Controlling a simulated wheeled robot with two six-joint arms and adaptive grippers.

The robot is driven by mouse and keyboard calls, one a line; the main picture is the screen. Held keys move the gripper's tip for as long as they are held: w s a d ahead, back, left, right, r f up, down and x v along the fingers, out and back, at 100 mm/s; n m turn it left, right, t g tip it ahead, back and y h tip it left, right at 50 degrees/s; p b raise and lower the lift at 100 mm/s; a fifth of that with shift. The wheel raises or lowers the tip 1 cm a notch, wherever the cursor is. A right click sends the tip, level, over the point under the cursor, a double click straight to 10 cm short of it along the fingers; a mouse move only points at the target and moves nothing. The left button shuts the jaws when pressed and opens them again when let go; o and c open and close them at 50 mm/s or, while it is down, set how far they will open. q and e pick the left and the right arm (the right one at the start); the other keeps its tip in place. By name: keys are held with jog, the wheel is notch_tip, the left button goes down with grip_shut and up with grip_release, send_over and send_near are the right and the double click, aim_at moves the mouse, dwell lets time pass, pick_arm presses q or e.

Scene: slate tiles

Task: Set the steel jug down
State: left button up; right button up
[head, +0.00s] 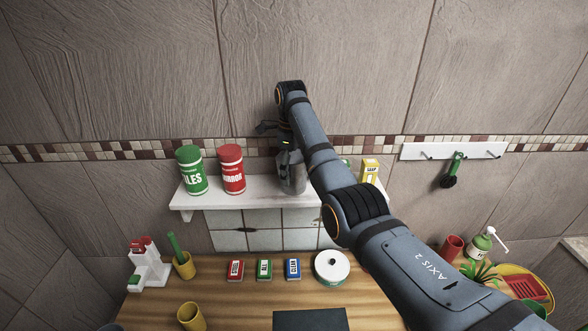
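The steel jug (293,176) is grey and shiny and stands upright at the white wall shelf (250,200), right of the red canister. Its base looks level with the shelf top; I cannot tell whether it touches. My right arm reaches up from the lower right and hides part of the jug's right side. My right gripper (284,143) is at the top of the jug. The wrist and arm cover much of it, so I cannot see whether the fingers are closed on the jug. My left gripper is not in view.
A green canister (191,170) and a red canister (231,169) stand left on the shelf. A yellow soap box (369,171) stands at its right end. Below, a wooden counter (230,300) holds small boxes, a white round tin (331,267) and yellow cups.

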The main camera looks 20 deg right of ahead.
jog(key=shift+a, duration=0.45)
jog(key=shift+d, duration=0.35)
jog(key=shift+d+r, duration=0.35)
jog(key=shift+d, duration=0.3)
jog(key=shift+w+r, duration=0.1)
jog(key=shift+r, duration=0.7)
jog(key=shift+a+r, duration=0.15)
jog(key=shift+r, duration=0.8)
pick_arm(q)
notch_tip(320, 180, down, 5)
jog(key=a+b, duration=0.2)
jog(key=b, duration=0.3)
pick_arm(e)
jog(key=p, duration=0.5)
send_near(294, 156)
jog(key=s+a, duration=0.2)
jog(key=s, duration=0.2)
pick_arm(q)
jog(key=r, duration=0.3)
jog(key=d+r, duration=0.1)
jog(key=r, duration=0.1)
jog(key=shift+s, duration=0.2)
pick_arm(e)
jog(key=shift+w+d, duration=0.2)
jog(key=shift+w+d, duration=0.1)
